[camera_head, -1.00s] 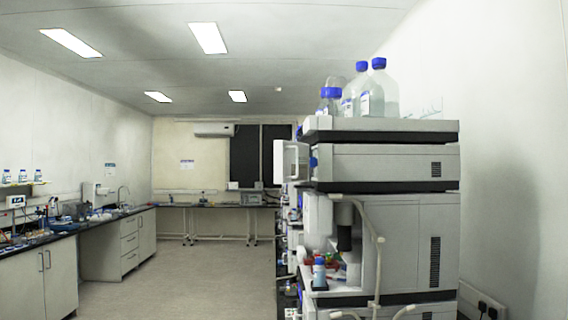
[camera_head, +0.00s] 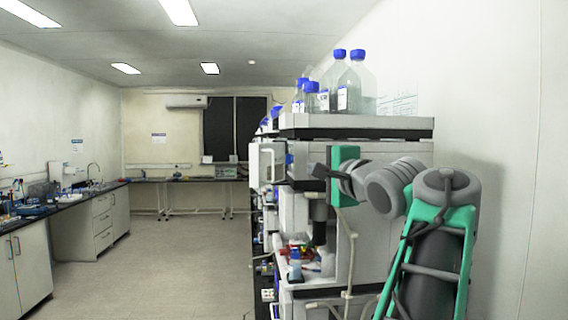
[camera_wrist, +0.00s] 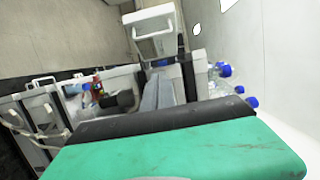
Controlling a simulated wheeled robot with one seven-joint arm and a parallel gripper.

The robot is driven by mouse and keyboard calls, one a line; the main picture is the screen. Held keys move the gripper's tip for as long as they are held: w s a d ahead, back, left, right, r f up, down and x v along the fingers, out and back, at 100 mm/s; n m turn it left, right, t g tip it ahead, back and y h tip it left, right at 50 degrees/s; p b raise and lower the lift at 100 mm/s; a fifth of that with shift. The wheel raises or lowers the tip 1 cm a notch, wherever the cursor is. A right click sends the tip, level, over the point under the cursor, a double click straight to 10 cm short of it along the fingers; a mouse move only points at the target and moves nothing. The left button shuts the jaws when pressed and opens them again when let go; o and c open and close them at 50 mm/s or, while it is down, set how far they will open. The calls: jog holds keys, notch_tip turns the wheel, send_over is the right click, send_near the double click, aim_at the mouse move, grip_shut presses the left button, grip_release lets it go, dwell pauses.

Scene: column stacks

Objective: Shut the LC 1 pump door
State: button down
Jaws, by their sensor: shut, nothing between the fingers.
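A white-framed door (camera_head: 267,165) stands swung open at the left front edge of the instrument stack, at the level of an upper module. It also shows near the top of the wrist view as a pale frame (camera_wrist: 153,28). I cannot read a label that says LC 1. My gripper (camera_head: 321,171) is shut and empty. It is in front of the stack, to the right of the open door and apart from it in the picture. My green gripper body fills the bottom of the wrist view, and the fingertips are hard to make out there.
Bottles with blue caps (camera_head: 341,84) stand on top of the stack (camera_head: 350,122). A small blue-capped bottle (camera_head: 296,265) and pale tubing (camera_head: 347,255) are on its lower front. Open floor (camera_head: 165,250) lies to the left, and a wall is close on the right.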

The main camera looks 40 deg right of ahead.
jog(key=w+p, duration=0.3)
jog(key=w, duration=0.7)
jog(key=shift+w+a, duration=0.2)
jog(key=shift+f, duration=0.1)
